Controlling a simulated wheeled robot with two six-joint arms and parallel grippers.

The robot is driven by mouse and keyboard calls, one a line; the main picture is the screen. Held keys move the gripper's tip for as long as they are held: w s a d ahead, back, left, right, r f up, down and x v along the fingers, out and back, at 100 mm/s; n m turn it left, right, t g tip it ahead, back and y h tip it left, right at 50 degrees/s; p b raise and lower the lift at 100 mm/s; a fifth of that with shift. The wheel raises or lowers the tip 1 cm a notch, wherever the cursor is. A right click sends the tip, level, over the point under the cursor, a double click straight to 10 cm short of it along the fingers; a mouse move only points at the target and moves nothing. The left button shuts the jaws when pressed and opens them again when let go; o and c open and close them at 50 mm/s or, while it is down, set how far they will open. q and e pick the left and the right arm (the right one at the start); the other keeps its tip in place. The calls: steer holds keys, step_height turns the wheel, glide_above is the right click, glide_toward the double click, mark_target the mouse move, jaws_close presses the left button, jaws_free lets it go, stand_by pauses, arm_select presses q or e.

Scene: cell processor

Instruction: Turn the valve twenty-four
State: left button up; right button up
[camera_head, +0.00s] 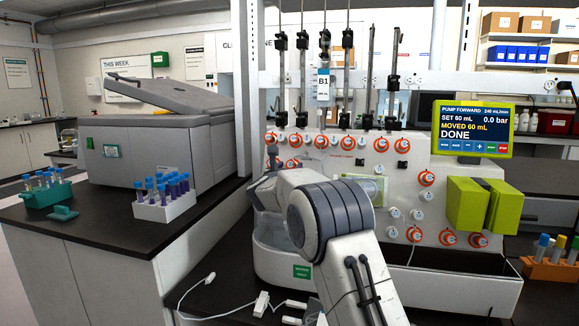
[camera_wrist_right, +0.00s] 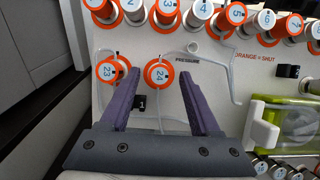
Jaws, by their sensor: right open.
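Valve twenty-four (camera_wrist_right: 158,74) is a round knob with a white face marked 24 and an orange collar, on the pale panel in the right wrist view. My right gripper (camera_wrist_right: 160,76) is open, with one purple finger on each side of that knob in the picture. I cannot tell whether the fingertips reach around it or stop short. In the head view my right gripper (camera_head: 271,158) is small at the panel's left part, partly hidden by my own wrist. My left gripper is not in view.
Valve 23 (camera_wrist_right: 107,71) sits close to the left finger. A white hooked tube (camera_wrist_right: 225,75) runs right of valve twenty-four. More knobs line the top. A green-framed clear part (camera_wrist_right: 290,125) is at right.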

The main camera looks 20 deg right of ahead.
jaws_close()
